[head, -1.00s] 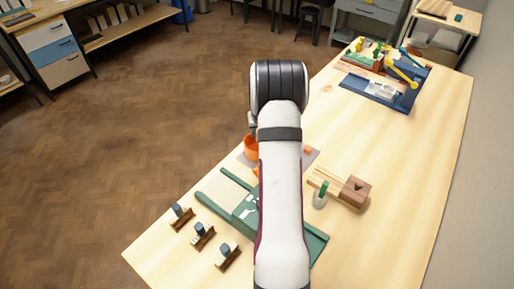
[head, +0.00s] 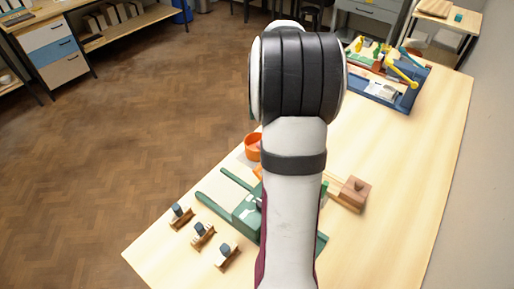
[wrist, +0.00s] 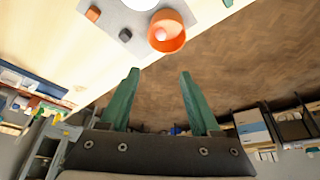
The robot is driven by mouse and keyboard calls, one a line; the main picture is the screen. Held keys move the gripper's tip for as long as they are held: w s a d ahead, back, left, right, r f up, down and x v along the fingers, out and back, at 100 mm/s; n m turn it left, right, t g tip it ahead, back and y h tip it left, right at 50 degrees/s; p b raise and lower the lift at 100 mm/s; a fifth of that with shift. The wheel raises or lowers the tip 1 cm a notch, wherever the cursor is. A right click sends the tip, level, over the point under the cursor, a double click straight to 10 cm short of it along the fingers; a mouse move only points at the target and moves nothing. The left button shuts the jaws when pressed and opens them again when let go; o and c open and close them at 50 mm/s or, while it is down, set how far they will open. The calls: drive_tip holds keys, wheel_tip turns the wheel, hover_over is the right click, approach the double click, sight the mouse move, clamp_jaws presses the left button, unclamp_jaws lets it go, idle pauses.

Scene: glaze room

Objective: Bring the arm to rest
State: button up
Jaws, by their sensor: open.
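My gripper (wrist: 159,73) shows in the wrist view as two green fingers, spread apart with nothing between them. Beyond the fingertips, floor and the table's edge are in view, and the fingers touch nothing. In the head view my arm stands upright in the middle of the picture, and its bulk hides the gripper.
An orange cup (wrist: 167,44) with something pale inside stands on a grey mat (wrist: 122,18), near an orange block (wrist: 93,14) and a dark block (wrist: 125,35). A green fixture (head: 245,218), wooden block (head: 354,189) and blue tray (head: 385,98) occupy the table (head: 415,180).

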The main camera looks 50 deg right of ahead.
drive_tip(key=shift+v, duration=0.85)
drive_tip(key=s+a+r+n+g+y, duration=0.1)
drive_tip(key=a+r+y, duration=0.1)
drive_tip(key=a, duration=1.2)
drive_tip(key=s+a+r+n+y, duration=0.1)
drive_tip(key=s+a, duration=0.1)
drive_tip(key=a, duration=1.2)
drive_tip(key=s+a+f+n+g+y, duration=0.1)
drive_tip(key=s+a+f+g+y, duration=0.1)
drive_tip(key=s+a, duration=1)
drive_tip(key=shift+s+a, duration=0.25)
drive_tip(key=shift+s, duration=0.8)
